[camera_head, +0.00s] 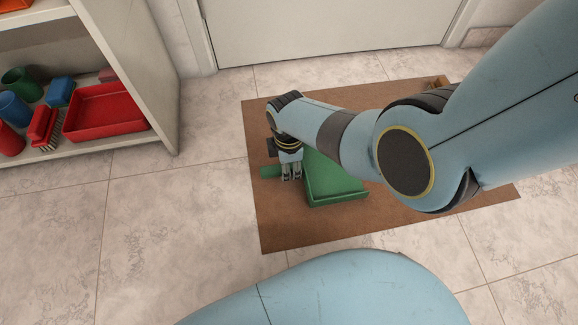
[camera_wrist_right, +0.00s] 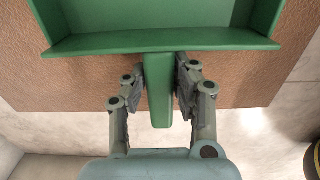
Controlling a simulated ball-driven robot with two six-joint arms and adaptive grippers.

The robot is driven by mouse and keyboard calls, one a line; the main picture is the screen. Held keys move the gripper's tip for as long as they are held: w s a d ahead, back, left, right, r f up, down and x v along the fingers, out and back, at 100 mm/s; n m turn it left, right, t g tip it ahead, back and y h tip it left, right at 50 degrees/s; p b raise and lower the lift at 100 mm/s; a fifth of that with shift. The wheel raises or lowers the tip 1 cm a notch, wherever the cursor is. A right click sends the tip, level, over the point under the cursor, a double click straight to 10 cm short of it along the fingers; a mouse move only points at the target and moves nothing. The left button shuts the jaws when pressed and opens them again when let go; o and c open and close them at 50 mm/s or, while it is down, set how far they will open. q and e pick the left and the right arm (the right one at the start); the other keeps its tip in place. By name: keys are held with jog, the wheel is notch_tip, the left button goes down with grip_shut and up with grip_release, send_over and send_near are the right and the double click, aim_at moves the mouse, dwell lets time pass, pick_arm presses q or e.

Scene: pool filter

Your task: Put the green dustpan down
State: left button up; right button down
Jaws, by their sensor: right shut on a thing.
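The green dustpan (camera_head: 336,184) is over the brown mat (camera_head: 280,230), with its handle (camera_head: 269,172) pointing left. I cannot tell whether it touches the mat. My right gripper (camera_head: 291,175) points down and is shut on the handle; the handle's end sticks out to the left of the fingers. In the right wrist view my gripper (camera_wrist_right: 162,78) has one finger on each side of the handle (camera_wrist_right: 159,105), and the dustpan's pan (camera_wrist_right: 165,41) lies beyond the fingertips. My right forearm covers part of the pan in the head view. My left gripper is not in view.
A pale shelf (camera_head: 150,75) at the left holds a red tray (camera_head: 104,110), a red brush (camera_head: 44,127), and blue and green cups. A pale door (camera_head: 330,30) is behind the mat. Tiled floor between shelf and mat is clear.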

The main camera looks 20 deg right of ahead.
jog(key=shift+f, duration=0.1)
dwell(0.3)
jog(key=c, duration=1.1)
grip_release()
jog(key=shift+o, duration=0.2)
